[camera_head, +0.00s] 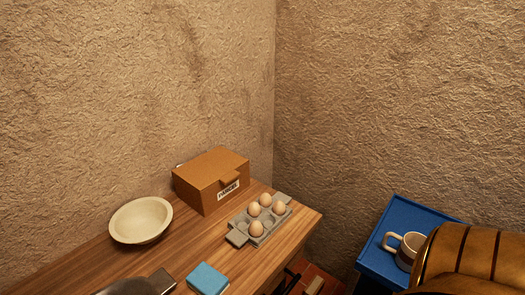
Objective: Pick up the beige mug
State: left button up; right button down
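The beige mug (408,251) stands on a blue surface (377,262) at the lower right. Its handle points to the left. Its lower right side is hidden behind a large rounded brown object with dark bands (470,262).
A wooden table (180,255) at the left holds a cream bowl (141,220), a brown box (212,180), a grey egg tray (237,236) with several eggs and a blue square item (208,279). A gap separates it from the blue surface. Rough walls stand behind.

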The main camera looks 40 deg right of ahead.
aim_at(405, 257)
jog(key=z, duration=0.45)
jog(key=j+z, duration=0.1)
jog(key=z, duration=0.4)
jog(key=k+z, duration=0.1)
jog(key=z, duration=0.8)
jog(key=k+z, duration=0.1)
jog(key=z, duration=0.35)
jog(key=k+l+z, duration=0.1)
jog(key=k+z, duration=0.25)
jog(key=i+j, duration=0.15)
jog(key=i, duration=0.15)
jog(key=i+j, duration=0.1)
jog(key=i, duration=0.15)
